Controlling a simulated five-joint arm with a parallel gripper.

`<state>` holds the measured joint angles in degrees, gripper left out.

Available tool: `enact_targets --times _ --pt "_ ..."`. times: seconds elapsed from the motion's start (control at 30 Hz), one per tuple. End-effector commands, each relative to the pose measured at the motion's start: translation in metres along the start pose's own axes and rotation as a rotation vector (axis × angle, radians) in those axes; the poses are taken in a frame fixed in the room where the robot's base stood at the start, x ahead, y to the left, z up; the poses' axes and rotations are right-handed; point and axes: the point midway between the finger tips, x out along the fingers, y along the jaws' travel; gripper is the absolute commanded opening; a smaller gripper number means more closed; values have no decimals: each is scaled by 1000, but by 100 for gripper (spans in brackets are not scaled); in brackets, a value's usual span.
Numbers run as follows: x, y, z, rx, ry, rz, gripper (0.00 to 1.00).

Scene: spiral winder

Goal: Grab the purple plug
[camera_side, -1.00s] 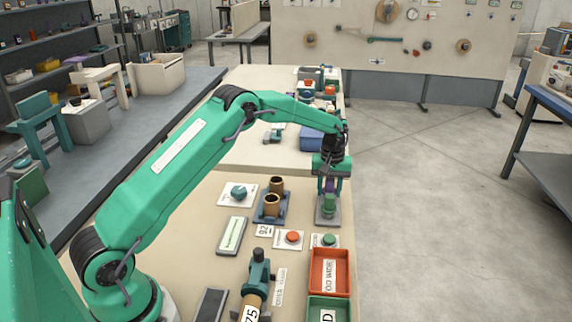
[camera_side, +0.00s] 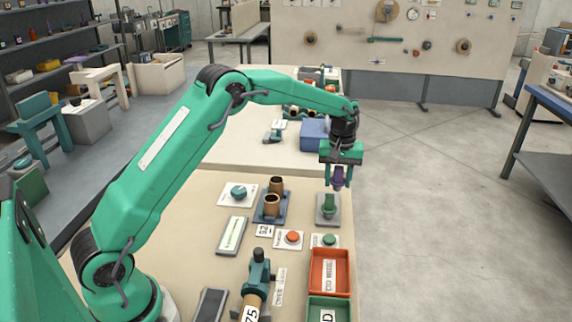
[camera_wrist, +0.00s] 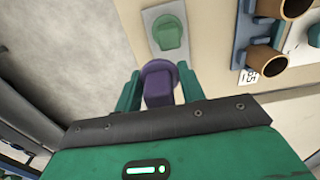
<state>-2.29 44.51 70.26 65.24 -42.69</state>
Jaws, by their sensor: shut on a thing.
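The purple plug (camera_side: 338,177) is between the fingers of my gripper (camera_side: 339,180) in the side view, held in the air above the green piece (camera_side: 329,204) on its grey plate (camera_side: 320,220). In the wrist view the plug (camera_wrist: 159,84) sits between the two green fingers of my gripper (camera_wrist: 158,92), which are shut on it. The green piece (camera_wrist: 168,34) on the grey plate shows beyond the plug, apart from it in the side view.
Brown cylinders (camera_side: 272,206) stand in a blue holder left of the plate. A red button (camera_side: 292,237) and a green button (camera_side: 329,240) lie in front, with a red tray (camera_side: 330,270) and a green tray (camera_side: 328,302) nearer. A blue box (camera_side: 314,134) is behind.

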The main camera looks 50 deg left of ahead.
Motion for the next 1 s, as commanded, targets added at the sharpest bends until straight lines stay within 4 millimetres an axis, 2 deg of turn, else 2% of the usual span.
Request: enact_targets --times 0.2,0.4,0.6,1.0 --pt "-23 14 34 2 2 2 13" --pt "-34 20 53 1 1 1 13" --pt "-39 23 60 0 1 1 13" --pt "-39 23 60 -1 1 1 13"
